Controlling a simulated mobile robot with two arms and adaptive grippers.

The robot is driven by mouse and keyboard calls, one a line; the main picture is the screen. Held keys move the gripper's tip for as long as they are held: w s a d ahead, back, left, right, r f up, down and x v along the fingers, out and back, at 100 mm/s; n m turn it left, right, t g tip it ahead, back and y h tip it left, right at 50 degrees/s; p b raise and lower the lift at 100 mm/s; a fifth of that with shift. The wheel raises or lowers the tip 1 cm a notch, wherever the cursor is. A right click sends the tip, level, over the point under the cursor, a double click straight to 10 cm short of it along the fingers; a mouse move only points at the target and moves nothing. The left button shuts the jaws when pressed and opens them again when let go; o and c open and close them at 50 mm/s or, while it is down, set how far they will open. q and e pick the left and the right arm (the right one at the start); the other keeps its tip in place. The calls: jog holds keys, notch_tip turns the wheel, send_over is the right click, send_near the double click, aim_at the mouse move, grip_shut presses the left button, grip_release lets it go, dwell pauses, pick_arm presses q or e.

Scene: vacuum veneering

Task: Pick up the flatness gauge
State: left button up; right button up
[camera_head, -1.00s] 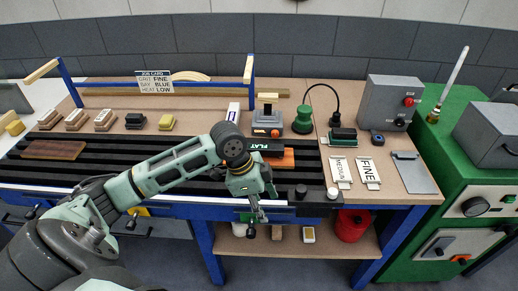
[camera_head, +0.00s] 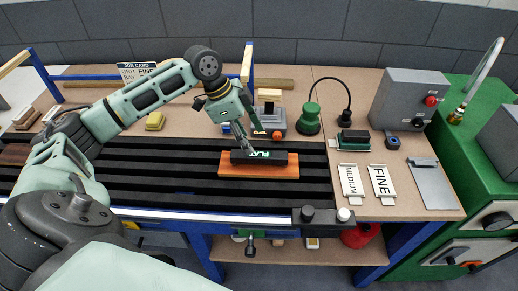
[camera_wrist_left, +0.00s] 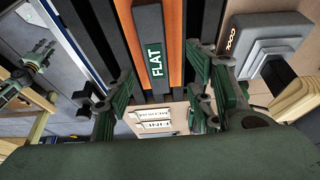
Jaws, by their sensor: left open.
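The flatness gauge is a dark bar marked FLAT (camera_head: 272,155). It lies on an orange-brown wooden panel (camera_head: 258,171) on the black slatted bed. My left gripper (camera_head: 242,146) is open, pointing down at the gauge's left part in the head view. In the left wrist view the gauge (camera_wrist_left: 150,30) runs between the spread green-padded fingers of my left gripper (camera_wrist_left: 160,92), with space visible on both sides. Whether the fingertips reach down beside it cannot be told.
A small orange-and-grey device (camera_head: 265,122) stands just behind the gauge. MEDIUM (camera_head: 351,181) and FINE (camera_head: 381,181) cards lie further right. The blue frame (camera_head: 150,78) crosses behind. The bed right of the panel is clear.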

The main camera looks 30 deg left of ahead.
aim_at(258, 154)
pick_arm(q)
jog(key=shift+s+d+f+p, duration=0.2)
jog(key=shift+d+f+p, duration=0.35)
jog(key=shift+d+f, duration=0.45)
jog(key=f, duration=0.2)
jog(key=w+f+p, duration=0.1)
jog(key=shift+d+f, duration=0.2)
jog(key=shift+f, duration=0.2)
jog(key=shift+w+f, duration=0.1)
jog(key=shift+f, duration=0.15)
jog(key=shift+d, duration=0.1)
jog(key=shift+c, duration=0.4)
jog(key=c, duration=1.1)
grip_shut()
pick_arm(e)
jog(key=shift+s+d+r, duration=0.35)
jog(key=shift+s+r, duration=0.2)
jog(key=shift+s, duration=0.05)
jog(key=shift+s+d+r, duration=0.3)
jog(key=shift+s+r, duration=0.25)
